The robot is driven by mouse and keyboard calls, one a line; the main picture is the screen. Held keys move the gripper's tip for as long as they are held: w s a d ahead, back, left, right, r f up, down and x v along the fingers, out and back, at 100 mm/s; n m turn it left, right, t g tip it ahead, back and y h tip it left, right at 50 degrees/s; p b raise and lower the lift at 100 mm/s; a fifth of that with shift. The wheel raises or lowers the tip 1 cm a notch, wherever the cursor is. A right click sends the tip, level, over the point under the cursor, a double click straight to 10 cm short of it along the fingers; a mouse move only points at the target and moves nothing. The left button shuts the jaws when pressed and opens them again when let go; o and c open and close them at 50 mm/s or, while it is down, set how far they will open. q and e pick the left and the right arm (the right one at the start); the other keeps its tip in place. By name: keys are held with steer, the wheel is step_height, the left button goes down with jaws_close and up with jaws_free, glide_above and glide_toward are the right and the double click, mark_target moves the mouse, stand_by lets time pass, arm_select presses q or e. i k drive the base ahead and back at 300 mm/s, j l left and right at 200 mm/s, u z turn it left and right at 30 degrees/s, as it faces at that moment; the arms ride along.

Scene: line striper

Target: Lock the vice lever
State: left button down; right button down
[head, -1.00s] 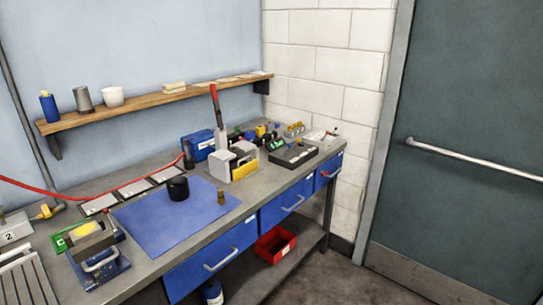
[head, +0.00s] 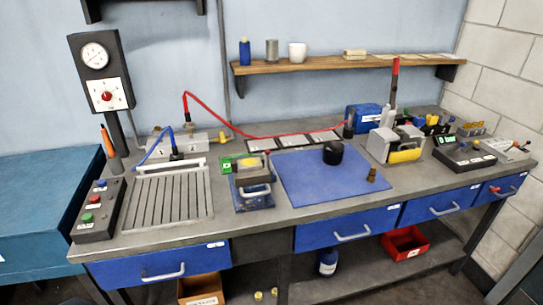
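A small vice-like fixture (head: 253,197) with a blue base and grey jaws stands on the bench, left of the blue mat. A yellow and green piece (head: 248,163) sits at its top. A light metal bar handle (head: 254,190) shows at its front; I cannot tell whether this is the lever or whether it is locked. A separate grey device (head: 384,148) with a yellow front stands right of the mat, by an upright red-handled lever (head: 395,75). Neither of my grippers is in view.
The blue mat (head: 312,188) carries a black round object (head: 333,153) and a small brass piece (head: 371,174). A slotted plate (head: 165,202) and a button box (head: 97,210) are at left. A red hose (head: 235,131) runs behind. Blue drawers (head: 345,232) are below.

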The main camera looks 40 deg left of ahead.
mark_target(267, 152)
steer(key=u, duration=0.4)
steer(key=i+l+u, duration=0.1)
steer(key=u, duration=0.35)
steer(key=l+u, duration=0.15)
steer(key=u, duration=0.25)
steer(key=i+l+u, duration=0.1)
steer(key=u, duration=0.35)
steer(key=l+u, duration=0.1)
steer(key=u, duration=0.3)
steer(key=l+u, duration=0.25)
steer(key=l, duration=0.4)
steer(key=k+l+u, duration=0.2)
steer(key=l, duration=0.4)
steer(key=l+u, duration=0.25)
steer(key=l, duration=0.45)
